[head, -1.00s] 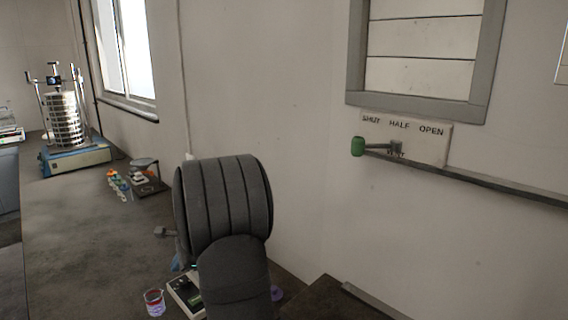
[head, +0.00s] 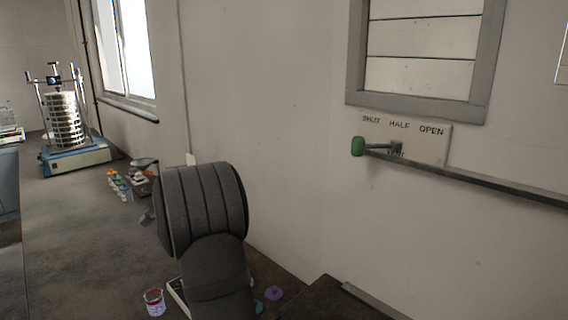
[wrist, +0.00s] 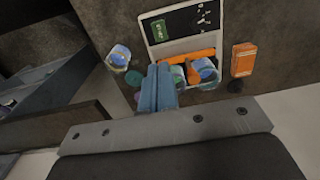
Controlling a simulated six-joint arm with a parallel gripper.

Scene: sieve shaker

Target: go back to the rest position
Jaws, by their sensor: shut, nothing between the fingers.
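My gripper (wrist: 157,88) shows in the wrist view as two blue fingers pressed together with nothing between them. It points down over the bench, in front of a white device (wrist: 183,45) with a dark panel and a small green display. In the head view my dark arm hides the gripper and most of that device. How far the fingertips are above the bench cannot be told.
A beaker with red contents (head: 154,302) stands left of my arm. An orange box (wrist: 243,60) and small beakers (wrist: 203,70) are near the fingers. The sieve shaker (head: 75,155) stands far left. A green-knobbed lever (head: 358,146) is on the wall at right.

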